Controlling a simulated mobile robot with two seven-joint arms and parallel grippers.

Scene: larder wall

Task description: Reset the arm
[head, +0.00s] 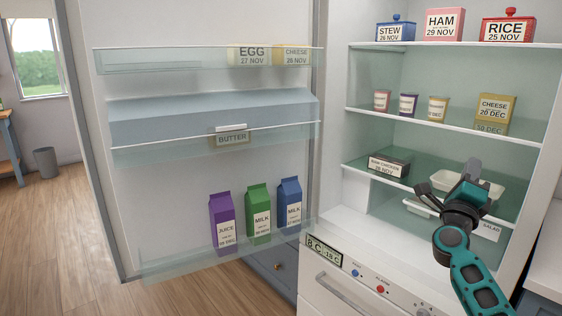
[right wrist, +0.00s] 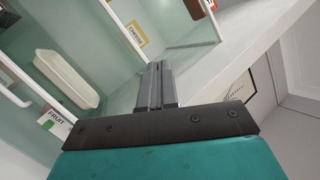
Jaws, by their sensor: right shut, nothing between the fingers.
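My right gripper (head: 471,168) is in front of the open fridge, near the lower shelves, with its teal arm coming up from the lower right. Its fingers also show in the right wrist view (right wrist: 156,86), shut together with nothing between them. In the head view it hides part of a white tray (head: 507,188) on a lower shelf. The white tray also shows at the left of the right wrist view (right wrist: 66,79). I cannot tell how far the gripper is from the shelf edge. My left gripper is not in view.
The fridge door (head: 200,170) stands open at the left, with juice and milk cartons (head: 259,214) in its lower rack. Boxes, small cups and a black carton (head: 389,166) stand on the shelves.

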